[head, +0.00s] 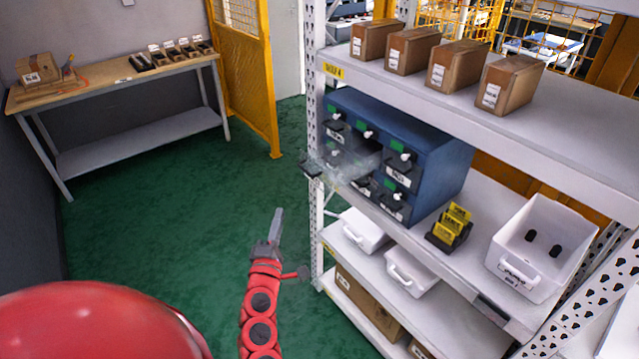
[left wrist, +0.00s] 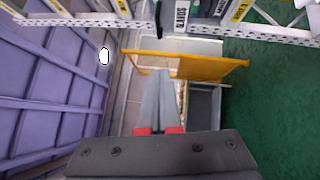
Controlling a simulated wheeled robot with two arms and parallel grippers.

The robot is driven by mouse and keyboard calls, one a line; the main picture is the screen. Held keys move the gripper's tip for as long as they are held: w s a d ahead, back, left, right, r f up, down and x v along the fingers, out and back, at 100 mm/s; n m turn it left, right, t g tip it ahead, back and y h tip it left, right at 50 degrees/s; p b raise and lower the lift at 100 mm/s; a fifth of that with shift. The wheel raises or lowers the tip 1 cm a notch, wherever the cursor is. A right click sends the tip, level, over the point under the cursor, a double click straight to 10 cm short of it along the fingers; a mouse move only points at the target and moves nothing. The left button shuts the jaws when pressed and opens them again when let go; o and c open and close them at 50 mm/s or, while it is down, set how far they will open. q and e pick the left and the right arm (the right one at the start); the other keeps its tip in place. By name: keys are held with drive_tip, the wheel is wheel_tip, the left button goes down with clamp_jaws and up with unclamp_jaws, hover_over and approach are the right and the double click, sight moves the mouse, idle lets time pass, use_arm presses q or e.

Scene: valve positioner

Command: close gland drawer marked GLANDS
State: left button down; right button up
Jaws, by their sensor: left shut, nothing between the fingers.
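A blue drawer cabinet (head: 440,155) stands on the middle shelf of the rack in the head view. One clear drawer (head: 345,163) sticks out of its left column, its front end reaching past the shelf edge. I cannot read its label. The other drawers look shut. My left gripper (head: 279,215) is shut and empty, pointing up over the green floor, lower left of the open drawer and apart from it. In the left wrist view its fingers (left wrist: 167,95) are together with nothing between them. My right gripper is not in view.
Cardboard boxes (head: 430,60) line the top shelf. A yellow-tagged black holder (head: 450,227) and a white bin (head: 543,245) stand right of the cabinet. White bins (head: 410,272) sit below. A workbench (head: 120,80) stands at back left. The green floor between is clear.

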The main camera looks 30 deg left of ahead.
use_arm(q)
drive_tip(key=w+d+p+x, duration=0.1)
drive_tip(key=p+x, duration=0.4)
drive_tip(key=x, duration=0.7)
drive_tip(key=shift+w+d+r, duration=0.2)
drive_tip(key=shift+w+d, duration=0.15)
drive_tip(key=shift+d, duration=0.2)
drive_tip(key=w+d+b, duration=0.2)
drive_tip(key=w, duration=0.3)
drive_tip(key=w+d+b, duration=0.2)
drive_tip(key=w+b, duration=0.1)
drive_tip(key=w, duration=0.3)
drive_tip(key=w+d+b, duration=0.3)
drive_tip(key=w, duration=0.3)
drive_tip(key=shift+w+d+f, duration=0.1)
drive_tip(key=shift+w+f, duration=0.05)
drive_tip(key=shift+w+d+b, duration=0.35)
drive_tip(key=shift+w+b, duration=0.3)
drive_tip(key=shift+w, duration=0.1)
drive_tip(key=shift+r, duration=0.35)
